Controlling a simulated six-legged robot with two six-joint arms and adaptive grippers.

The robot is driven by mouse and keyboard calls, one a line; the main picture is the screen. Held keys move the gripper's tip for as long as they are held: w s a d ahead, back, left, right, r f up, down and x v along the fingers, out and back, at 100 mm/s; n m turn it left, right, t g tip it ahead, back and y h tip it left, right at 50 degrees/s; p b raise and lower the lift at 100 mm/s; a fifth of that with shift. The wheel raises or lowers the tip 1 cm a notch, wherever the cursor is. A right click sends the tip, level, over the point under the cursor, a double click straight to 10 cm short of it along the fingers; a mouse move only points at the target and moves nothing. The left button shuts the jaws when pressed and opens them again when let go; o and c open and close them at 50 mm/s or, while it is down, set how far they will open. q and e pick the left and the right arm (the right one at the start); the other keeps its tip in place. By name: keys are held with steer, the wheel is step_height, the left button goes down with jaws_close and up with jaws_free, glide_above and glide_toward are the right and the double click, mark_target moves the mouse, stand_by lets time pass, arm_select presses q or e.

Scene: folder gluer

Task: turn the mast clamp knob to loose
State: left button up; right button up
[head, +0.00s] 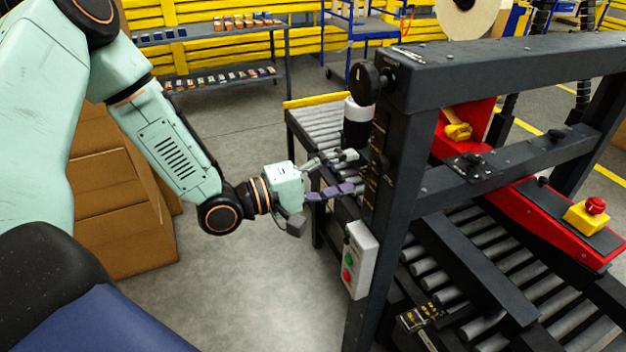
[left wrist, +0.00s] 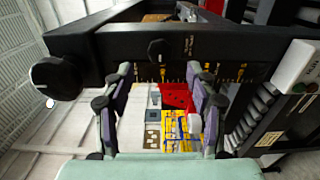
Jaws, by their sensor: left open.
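A large round black knob (head: 367,82) sits near the top of the dark machine post (head: 392,200), with a pale mark on its face. It shows at the far left of the left wrist view (left wrist: 55,78). A smaller black knob (left wrist: 157,50) sits on the post in that view, beside yellow scale marks. I cannot read which one is labelled as the mast clamp. My left gripper (head: 348,172) is open and empty, its fingers pointing at the post below the large knob. In the wrist view its fingers (left wrist: 166,95) are spread below the smaller knob. My right gripper is not in view.
A white control box (head: 358,260) with green and red buttons is on the post below my gripper. A black cylinder with a white top (head: 358,120) stands close behind the fingers. Roller conveyors (head: 325,122) lie beyond. Cardboard boxes (head: 115,235) stand at the left.

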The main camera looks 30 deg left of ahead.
arm_select(q)
steer(key=shift+v, duration=2.8)
steer(key=shift+a, duration=0.1)
steer(key=s+f+m+g+y+b, duration=0.3)
steer(key=f+y, duration=0.1)
steer(key=f, duration=0.7)
steer(key=s+f+m+g+y+b, duration=0.2)
steer(key=s+f+g+y, duration=0.1)
steer(key=f, duration=0.7)
steer(key=s+d+f+m+g+y+b, duration=0.1)
steer(key=s+f+m+g+y+b, duration=0.3)
steer(key=s+f, duration=1.7)
steer(key=s+m+g+b, duration=0.1)
steer(key=g+b, duration=0.3)
steer(key=b, duration=0.1)
steer(key=shift+d, duration=0.35)
